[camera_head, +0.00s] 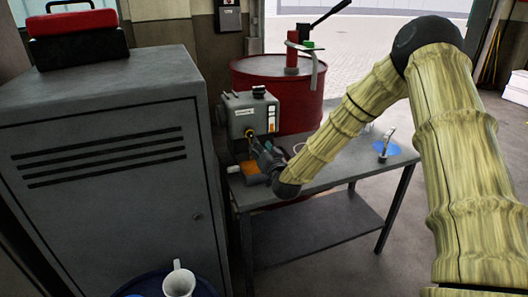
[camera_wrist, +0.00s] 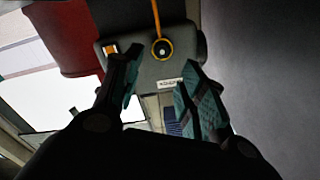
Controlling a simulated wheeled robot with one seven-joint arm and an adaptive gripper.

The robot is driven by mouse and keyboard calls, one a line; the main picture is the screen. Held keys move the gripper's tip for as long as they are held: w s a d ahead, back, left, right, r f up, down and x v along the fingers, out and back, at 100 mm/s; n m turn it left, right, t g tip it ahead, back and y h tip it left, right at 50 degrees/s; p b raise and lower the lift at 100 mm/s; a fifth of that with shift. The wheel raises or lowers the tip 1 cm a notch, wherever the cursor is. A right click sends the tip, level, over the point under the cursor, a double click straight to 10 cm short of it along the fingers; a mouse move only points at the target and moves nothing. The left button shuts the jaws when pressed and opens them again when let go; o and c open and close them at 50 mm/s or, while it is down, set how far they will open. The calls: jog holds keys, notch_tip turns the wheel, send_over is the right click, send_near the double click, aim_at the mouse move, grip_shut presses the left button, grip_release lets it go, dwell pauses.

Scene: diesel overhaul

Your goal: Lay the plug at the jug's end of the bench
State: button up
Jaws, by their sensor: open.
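The grey box-shaped unit (camera_head: 243,112) stands at the left end of the bench (camera_head: 335,176). In the wrist view, a round dark fitting with a pale centre and a yellow ring (camera_wrist: 162,49) sits on the unit's face (camera_wrist: 178,70); it may be the plug. A yellow strip runs up from it. My gripper (camera_wrist: 158,92) is open and empty, its fingers pointing toward this fitting, apart from it. In the head view my gripper (camera_head: 259,149) is close to the unit's front and partly hides it. A white jug (camera_head: 178,283) stands at the bottom, off the bench.
A red drum (camera_head: 275,78) with a pump stands behind the bench. A grey cabinet (camera_head: 110,165) is at the left, close to my gripper. An orange block (camera_head: 252,172) lies under the gripper. A blue disc (camera_head: 387,149) with a pale upright object is at the bench's right end.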

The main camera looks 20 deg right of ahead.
aim_at(251, 136)
jog(key=shift+w+a+f, duration=0.1)
jog(key=shift+w+a, duration=0.1)
jog(key=shift+w, duration=1)
jog(key=shift+w+a, duration=0.15)
jog(key=shift+w, duration=1)
jog(key=shift+w+b, duration=0.75)
jog(key=shift+w, duration=0.95)
grip_shut()
